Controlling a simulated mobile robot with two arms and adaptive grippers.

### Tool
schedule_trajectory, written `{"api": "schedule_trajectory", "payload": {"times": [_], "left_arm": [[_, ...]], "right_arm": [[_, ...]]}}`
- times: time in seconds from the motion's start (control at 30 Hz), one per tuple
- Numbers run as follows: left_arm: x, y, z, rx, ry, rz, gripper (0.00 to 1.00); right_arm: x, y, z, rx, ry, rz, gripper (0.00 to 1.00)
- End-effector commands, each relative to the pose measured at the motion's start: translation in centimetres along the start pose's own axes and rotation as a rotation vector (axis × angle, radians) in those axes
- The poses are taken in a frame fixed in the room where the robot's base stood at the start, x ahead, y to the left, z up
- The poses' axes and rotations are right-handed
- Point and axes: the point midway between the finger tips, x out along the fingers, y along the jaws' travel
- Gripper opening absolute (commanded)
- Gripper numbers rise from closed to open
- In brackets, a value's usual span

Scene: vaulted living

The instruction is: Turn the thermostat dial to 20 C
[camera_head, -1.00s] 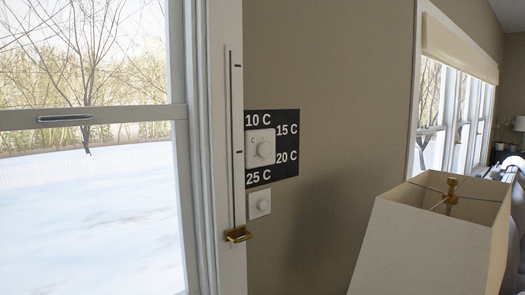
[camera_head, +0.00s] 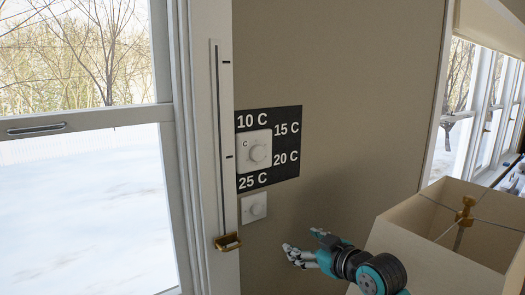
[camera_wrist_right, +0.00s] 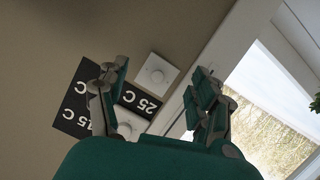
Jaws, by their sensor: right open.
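The thermostat dial (camera_head: 258,153) is a round white knob on a square white plate. The plate sits on a black panel (camera_head: 288,117) marked 10 C, 15 C, 20 C and 25 C. I cannot tell where the dial points. My right gripper (camera_head: 302,240) is open and empty, below and right of the panel, apart from the dial. In the right wrist view, the gripper (camera_wrist_right: 158,70) has its fingers spread and the dial (camera_wrist_right: 125,130) shows low, partly hidden by the gripper body. My left gripper is not in view.
A smaller white knob plate (camera_head: 253,208) is on the wall just below the panel. A slider track with a brass handle (camera_head: 227,241) runs down the window frame at left. A lampshade (camera_head: 450,235) stands at right, close to my right arm. The wall between is bare.

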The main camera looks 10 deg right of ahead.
Motion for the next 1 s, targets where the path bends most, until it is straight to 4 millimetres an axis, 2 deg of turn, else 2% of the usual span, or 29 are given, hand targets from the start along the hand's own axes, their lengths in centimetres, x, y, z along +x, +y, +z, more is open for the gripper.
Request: {"api": "schedule_trajectory", "payload": {"times": [0.03, 0.1, 0.2, 0.3, 0.43, 0.57, 1.0], "left_arm": [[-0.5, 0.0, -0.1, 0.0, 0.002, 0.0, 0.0], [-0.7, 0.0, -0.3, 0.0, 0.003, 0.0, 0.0], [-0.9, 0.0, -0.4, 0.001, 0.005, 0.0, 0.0], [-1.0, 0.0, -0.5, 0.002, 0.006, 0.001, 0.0], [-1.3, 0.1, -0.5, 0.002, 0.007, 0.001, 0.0], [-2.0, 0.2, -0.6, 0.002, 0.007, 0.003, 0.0], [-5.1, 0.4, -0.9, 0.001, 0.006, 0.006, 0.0]], "right_arm": [[-1.5, 1.3, -4.5, -0.048, 0.074, 0.011, 0.66], [-3.4, 2.3, -9.0, -0.104, 0.153, 0.018, 0.66], [-5.8, 3.1, -13.5, -0.168, 0.237, 0.027, 0.66], [-7.2, 3.4, -15.9, -0.205, 0.283, 0.031, 0.66], [-7.3, 3.5, -17.1, -0.219, 0.302, 0.031, 0.66], [-5.6, 3.4, -17.8, -0.216, 0.302, 0.029, 0.66], [3.5, 3.4, -20.6, -0.215, 0.3, 0.029, 0.66]]}}
